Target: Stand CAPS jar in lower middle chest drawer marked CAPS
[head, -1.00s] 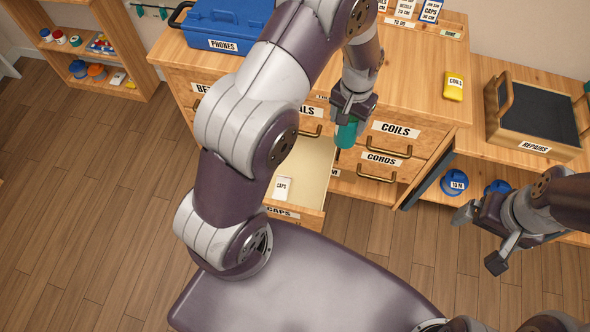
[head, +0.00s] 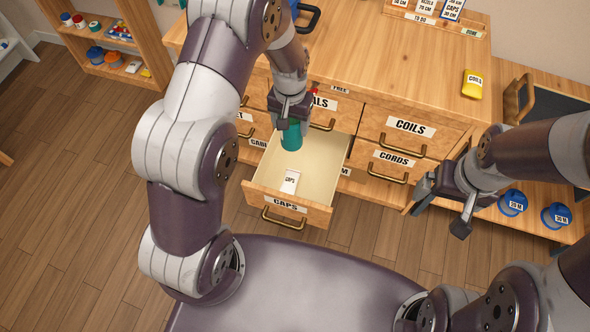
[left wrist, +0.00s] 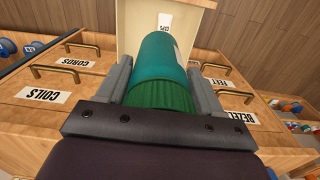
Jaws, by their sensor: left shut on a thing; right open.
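My left gripper (head: 292,108) is shut on a teal jar (head: 292,137) and holds it over the back part of the open drawer. In the left wrist view the jar (left wrist: 162,65) sits between the two fingers, with a ribbed green end nearest the camera. The drawer marked CAPS (head: 320,167) is pulled out in the lower middle of the wooden chest. A small white item labelled CAPS (head: 290,181) is in the drawer near its front. I cannot tell whether the jar touches the drawer floor. My right gripper (head: 440,211) is open and empty at the right.
The COILS drawer (head: 410,127) and CORDS drawer (head: 393,160) are closed to the right. A yellow COILS pack (head: 473,84) lies on the chest top. A shelf (head: 125,72) with small items stands at the far left. Blue spools (head: 513,203) are at lower right.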

